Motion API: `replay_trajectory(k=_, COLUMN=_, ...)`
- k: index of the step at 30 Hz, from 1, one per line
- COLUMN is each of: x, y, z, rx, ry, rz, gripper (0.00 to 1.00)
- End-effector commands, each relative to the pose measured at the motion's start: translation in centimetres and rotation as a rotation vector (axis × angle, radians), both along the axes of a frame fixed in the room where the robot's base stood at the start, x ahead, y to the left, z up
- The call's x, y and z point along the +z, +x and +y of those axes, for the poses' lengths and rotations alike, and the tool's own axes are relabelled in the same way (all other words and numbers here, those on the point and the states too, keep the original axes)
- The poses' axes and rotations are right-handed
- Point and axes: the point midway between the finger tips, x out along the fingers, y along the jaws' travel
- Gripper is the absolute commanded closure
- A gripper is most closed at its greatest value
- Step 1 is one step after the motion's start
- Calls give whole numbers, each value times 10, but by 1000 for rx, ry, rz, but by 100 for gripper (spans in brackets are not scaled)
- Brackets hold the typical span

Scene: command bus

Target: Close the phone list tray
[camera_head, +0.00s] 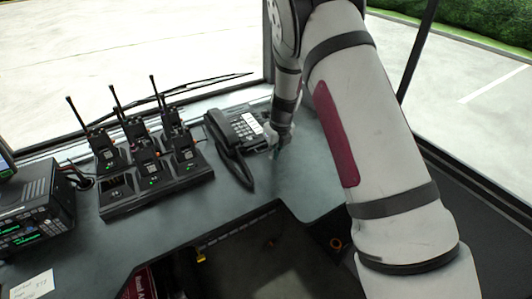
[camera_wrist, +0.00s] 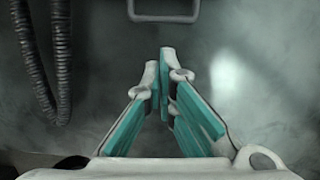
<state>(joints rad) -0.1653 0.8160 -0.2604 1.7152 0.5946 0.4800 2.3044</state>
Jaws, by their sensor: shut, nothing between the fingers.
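A black desk phone (camera_head: 240,124) with a keypad sits on the grey dash. Its handset (camera_head: 229,145) lies along its left side, and the coiled cord (camera_wrist: 45,60) runs down the left of the wrist view. A thin frame-like edge, seemingly the phone list tray (camera_wrist: 163,18), shows at the top of the wrist view. How far it is out is hard to tell. My gripper (camera_head: 279,150) is low over the dash, just right of the phone's near end. In the wrist view my gripper (camera_wrist: 167,52) is shut and empty, its fingertips a little short of the tray edge.
A charger rack (camera_head: 157,193) with several radios stands left of the phone. A radio unit (camera_head: 30,205) and a paper note (camera_head: 35,286) are at the far left. The dash has a cut-out edge in front. Bare dash lies around the gripper.

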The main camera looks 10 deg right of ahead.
Motion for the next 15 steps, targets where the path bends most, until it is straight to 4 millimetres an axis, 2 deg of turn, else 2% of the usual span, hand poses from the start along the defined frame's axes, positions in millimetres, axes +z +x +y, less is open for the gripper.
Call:
replay_trajectory(k=1, x=7, y=-2, z=-5, rx=-2, ry=0, rz=-3, gripper=100)
replay_trajectory(k=15, x=84, y=-18, z=-8, rx=0, ry=0, rz=-3, gripper=100)
